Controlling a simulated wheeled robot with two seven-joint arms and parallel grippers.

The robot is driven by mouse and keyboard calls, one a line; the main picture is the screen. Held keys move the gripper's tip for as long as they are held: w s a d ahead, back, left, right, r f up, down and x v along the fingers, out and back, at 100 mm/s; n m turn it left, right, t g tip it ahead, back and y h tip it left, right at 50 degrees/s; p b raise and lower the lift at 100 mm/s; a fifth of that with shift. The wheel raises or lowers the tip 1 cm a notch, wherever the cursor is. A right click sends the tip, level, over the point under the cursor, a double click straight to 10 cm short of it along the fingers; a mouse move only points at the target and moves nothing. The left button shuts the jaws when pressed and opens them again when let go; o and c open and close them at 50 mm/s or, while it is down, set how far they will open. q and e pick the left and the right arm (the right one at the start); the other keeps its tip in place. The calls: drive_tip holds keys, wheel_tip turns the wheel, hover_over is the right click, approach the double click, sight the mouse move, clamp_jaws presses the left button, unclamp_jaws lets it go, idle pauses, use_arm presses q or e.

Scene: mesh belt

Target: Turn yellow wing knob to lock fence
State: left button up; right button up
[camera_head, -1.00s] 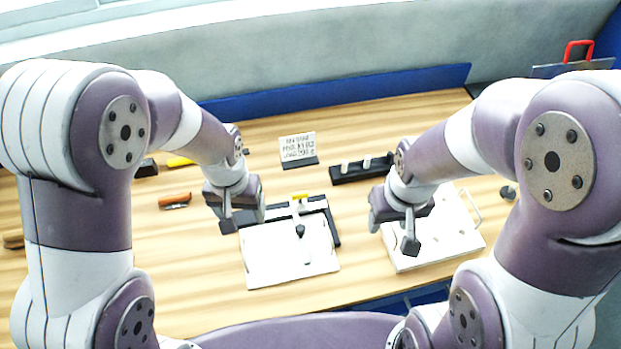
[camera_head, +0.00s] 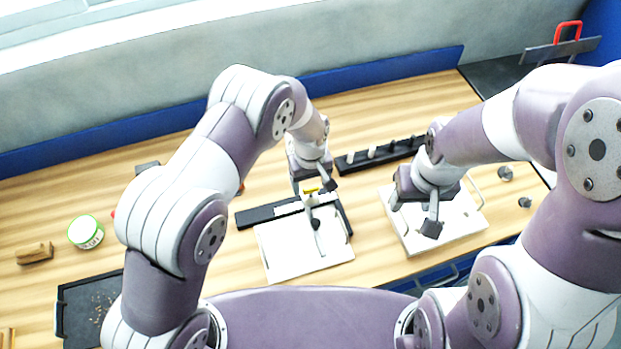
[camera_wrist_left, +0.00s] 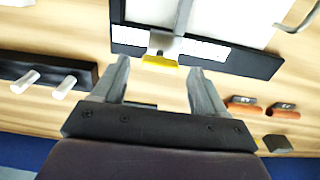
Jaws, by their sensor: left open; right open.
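The yellow wing knob (camera_head: 311,190) sits at the back of the black fence (camera_head: 270,212), which lies along the far edge of a white board (camera_head: 285,256). In the left wrist view the knob (camera_wrist_left: 160,63) shows just beyond and between the fingertips of my left gripper (camera_wrist_left: 160,75), which is open and empty. In the head view my left gripper (camera_head: 315,186) hangs over the knob and partly covers the area. I cannot tell whether a finger touches the knob. My right gripper (camera_head: 415,208) is open above a second white board (camera_head: 450,233), with nothing seen in it.
A black rack (camera_head: 352,168) with several white pegs stands behind the boards. A dark tray (camera_head: 75,318), a green-rimmed tub (camera_head: 86,232) and a wooden block (camera_head: 34,253) lie at the left. A blue rail (camera_head: 390,86) runs along the table's back.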

use_arm(q)
drive_tip(key=shift+s+d+f, duration=0.15)
drive_tip(key=shift+f, duration=0.4)
drive_tip(key=shift+c, duration=0.3)
drive_tip(key=c, duration=1)
